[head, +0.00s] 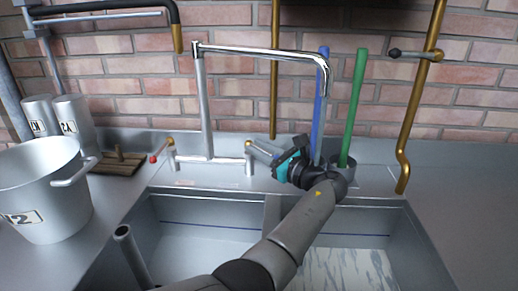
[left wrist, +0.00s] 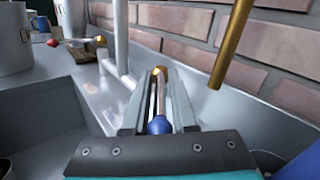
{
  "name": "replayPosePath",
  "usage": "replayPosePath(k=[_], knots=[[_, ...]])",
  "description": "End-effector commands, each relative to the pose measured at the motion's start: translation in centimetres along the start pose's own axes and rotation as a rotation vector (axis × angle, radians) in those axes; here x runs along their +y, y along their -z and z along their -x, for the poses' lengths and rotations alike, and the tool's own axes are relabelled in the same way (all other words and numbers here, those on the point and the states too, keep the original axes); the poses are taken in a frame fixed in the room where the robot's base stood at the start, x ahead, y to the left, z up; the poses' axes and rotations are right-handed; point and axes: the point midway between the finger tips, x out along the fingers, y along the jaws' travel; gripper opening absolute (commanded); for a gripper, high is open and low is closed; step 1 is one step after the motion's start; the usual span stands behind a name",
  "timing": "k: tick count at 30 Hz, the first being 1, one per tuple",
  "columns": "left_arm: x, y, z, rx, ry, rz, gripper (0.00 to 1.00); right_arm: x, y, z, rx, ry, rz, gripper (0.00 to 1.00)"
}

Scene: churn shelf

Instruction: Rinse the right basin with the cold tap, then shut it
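The chrome tap (head: 206,110) stands behind the sink, and its swivel spout (head: 265,53) reaches over the right basin (head: 355,262). A thin grey upright strip shows below the spout end; I cannot tell whether it is water. White streaks cover the right basin's floor. My left gripper (head: 276,154) is at the tap's right-hand lever. In the left wrist view the blue-ended cold lever (left wrist: 158,126) lies between the fingers (left wrist: 160,85), which sit close against it. The red-ended lever (head: 156,157) points left, untouched. My right gripper is out of view.
A blue stick (head: 320,100) and a green stick (head: 354,100) stand in a holder behind the right basin. A brass pipe (head: 418,95) rises at the right. A large pot (head: 40,190) and two canisters (head: 75,120) stand at the left. The right counter is clear.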

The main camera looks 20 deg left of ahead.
Motion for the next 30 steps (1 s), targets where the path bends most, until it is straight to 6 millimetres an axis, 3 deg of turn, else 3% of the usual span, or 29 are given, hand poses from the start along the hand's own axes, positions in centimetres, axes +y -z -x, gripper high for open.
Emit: replayPosePath(k=[5, 14, 30], knots=[[0.0, -0.3, -0.4, -0.006, 0.0, 0.005, 0.44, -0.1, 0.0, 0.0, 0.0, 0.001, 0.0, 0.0], [0.0, -0.1, 0.0, -0.003, 0.001, 0.001, 0.45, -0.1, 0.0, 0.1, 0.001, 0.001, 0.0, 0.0], [0.0, -0.3, 6.7, -0.004, 0.0, 0.002, 0.45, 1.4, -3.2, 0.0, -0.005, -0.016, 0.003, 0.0]])
